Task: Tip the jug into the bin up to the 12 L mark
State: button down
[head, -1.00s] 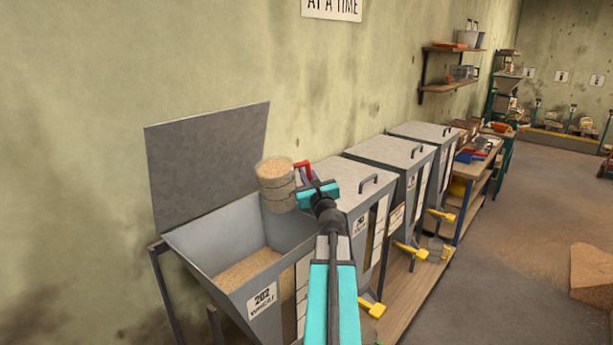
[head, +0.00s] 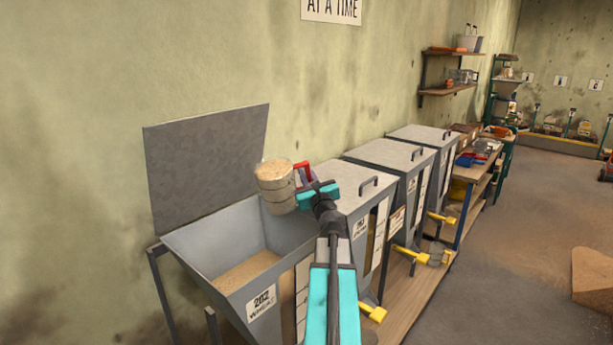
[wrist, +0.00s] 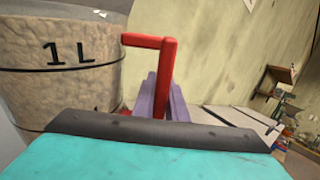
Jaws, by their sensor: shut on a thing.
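The jug (head: 275,186) is a clear round vessel with dark rings and a red handle, filled near its rim with pale grain. In the wrist view the jug (wrist: 60,75) shows a "1 L" mark at the left. My gripper (head: 308,190) is shut on the red handle (wrist: 165,80) and holds the jug roughly upright above the right side of the open bin. The bin (head: 205,255) is grey, labelled "202" and wheat, with its lid raised against the wall. Grain lies inside it, low down. I cannot read a 12 L mark; my arm covers part of the bin's front.
Several closed grey bins (head: 395,155) with lid handles stand in a row to the right. Yellow levers (head: 408,253) stick out below them over a wooden platform (head: 405,295). A wall shelf (head: 450,88) and a workbench (head: 478,165) stand farther back.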

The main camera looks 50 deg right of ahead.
jog(key=shift+s+a+r+n+t+b, duration=0.15)
jog(key=shift+r+n+t+b, duration=0.5)
jog(key=shift+b, duration=1.35)
jog(key=shift+w+a+r+n+t+b, duration=0.1)
jog(key=shift+r+n+t+b, duration=0.5)
jog(key=shift+b, duration=1.45)
jog(key=shift+s+a+r+n+t+b, duration=0.15)
jog(key=shift+r+n+t+b, duration=0.2)
jog(key=shift+r+n+b, duration=1.1)
dwell(2.5)
